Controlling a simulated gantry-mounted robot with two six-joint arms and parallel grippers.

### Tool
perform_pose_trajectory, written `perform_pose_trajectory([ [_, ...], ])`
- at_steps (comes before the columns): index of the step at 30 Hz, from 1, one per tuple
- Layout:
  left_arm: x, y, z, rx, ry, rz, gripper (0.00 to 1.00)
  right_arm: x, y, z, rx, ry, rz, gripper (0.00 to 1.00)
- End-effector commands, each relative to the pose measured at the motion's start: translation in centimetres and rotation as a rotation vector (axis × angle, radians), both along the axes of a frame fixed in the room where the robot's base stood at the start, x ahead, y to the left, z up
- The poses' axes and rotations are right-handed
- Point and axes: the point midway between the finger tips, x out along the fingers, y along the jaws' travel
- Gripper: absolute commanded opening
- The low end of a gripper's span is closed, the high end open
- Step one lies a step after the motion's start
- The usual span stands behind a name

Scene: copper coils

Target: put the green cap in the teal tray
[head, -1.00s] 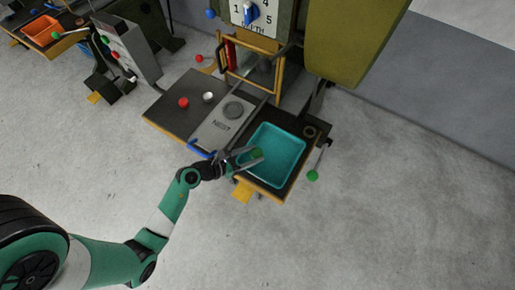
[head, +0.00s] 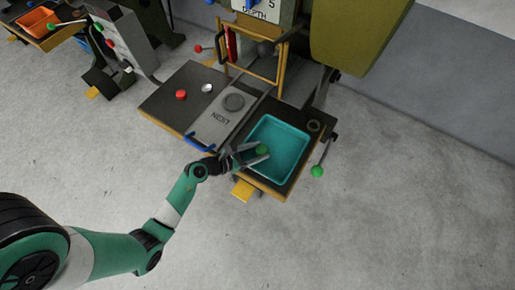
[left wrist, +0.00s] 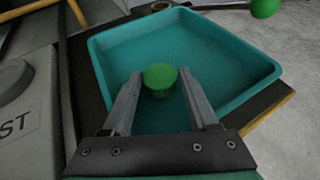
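The green cap (head: 262,149) is a small round piece over the near left part of the teal tray (head: 304,144). In the left wrist view the cap (left wrist: 160,76) sits between the two fingertips, with a finger against each side. My left gripper (head: 261,152) is shut on it, with the teal tray (left wrist: 230,62) around and below. I cannot tell how high the cap is above the tray floor. My right gripper is not in view.
Left of the tray is a grey plate (head: 215,124) marked NEST with a blue handle (head: 200,143). A red piece (head: 181,95) and a pale piece (head: 207,88) lie on the dark bench. A green-knobbed lever (head: 317,171) stands right of the tray.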

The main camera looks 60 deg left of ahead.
Motion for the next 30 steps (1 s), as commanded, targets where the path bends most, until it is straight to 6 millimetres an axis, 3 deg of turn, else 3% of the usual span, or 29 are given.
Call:
perform_pose_trajectory([
  [11, 0.0, 0.0, 0.6, 0.001, 0.0, 0.0, 0.65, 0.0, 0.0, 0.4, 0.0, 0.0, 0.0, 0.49],
  [17, -3.3, 0.3, 2.1, -0.001, 0.001, 0.006, 0.65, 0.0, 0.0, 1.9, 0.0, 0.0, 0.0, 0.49],
  [24, -8.8, 0.7, 4.3, -0.002, 0.001, 0.007, 0.65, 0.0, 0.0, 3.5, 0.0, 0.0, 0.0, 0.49],
  [30, -10.9, 0.8, 4.9, 0.0, 0.0, 0.002, 0.65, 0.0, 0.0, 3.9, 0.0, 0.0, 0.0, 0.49],
])
